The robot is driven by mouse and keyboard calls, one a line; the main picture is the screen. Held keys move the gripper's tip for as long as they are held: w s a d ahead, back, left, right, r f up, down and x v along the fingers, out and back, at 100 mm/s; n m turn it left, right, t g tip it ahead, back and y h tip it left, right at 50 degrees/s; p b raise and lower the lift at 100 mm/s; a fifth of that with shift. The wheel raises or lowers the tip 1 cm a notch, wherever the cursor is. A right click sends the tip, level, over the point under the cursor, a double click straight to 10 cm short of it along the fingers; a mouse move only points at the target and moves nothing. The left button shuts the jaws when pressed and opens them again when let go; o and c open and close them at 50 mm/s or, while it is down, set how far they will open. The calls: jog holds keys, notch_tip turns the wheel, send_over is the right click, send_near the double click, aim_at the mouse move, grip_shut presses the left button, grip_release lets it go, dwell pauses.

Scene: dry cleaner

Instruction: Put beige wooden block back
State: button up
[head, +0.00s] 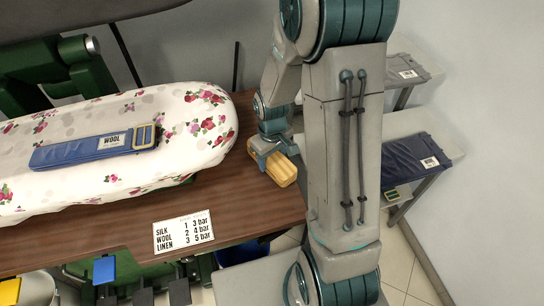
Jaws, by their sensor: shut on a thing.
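The beige wooden block (282,170), yellowish and with rounded edges, is at the right end of the brown wooden table, just right of the ironing board's rounded end. My gripper (267,154) is shut on the block from its upper left. The fingertips are partly hidden. I cannot tell whether the block touches the tabletop or is held slightly above it.
A floral ironing board (205,147) bears a folded blue cloth with a strap (85,150) labelled WOOL. A printed card (183,232) lies at the table's (110,228) front edge. Low stands at right hold a grey item (402,72) and a navy item (405,160).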

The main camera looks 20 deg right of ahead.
aim_at(272, 156)
jog(key=shift+f, duration=0.1)
jog(key=o, duration=0.9)
notch_tip(272, 156, up, 11)
jog(key=s+r+m+t, duration=0.1)
jog(key=s+r, duration=0.2)
jog(key=s, duration=0.1)
jog(key=s+r+m+t, duration=0.1)
jog(key=s+r+m, duration=0.1)
jog(key=s, duration=0.3)
jog(key=s+r+m+t, duration=0.1)
jog(key=s+r, duration=0.3)
jog(key=shift+s+a+r+m, duration=0.15)
jog(key=shift+s+r+m, duration=0.15)
jog(key=shift+s+r, duration=0.1)
jog(key=shift+w, duration=0.1)
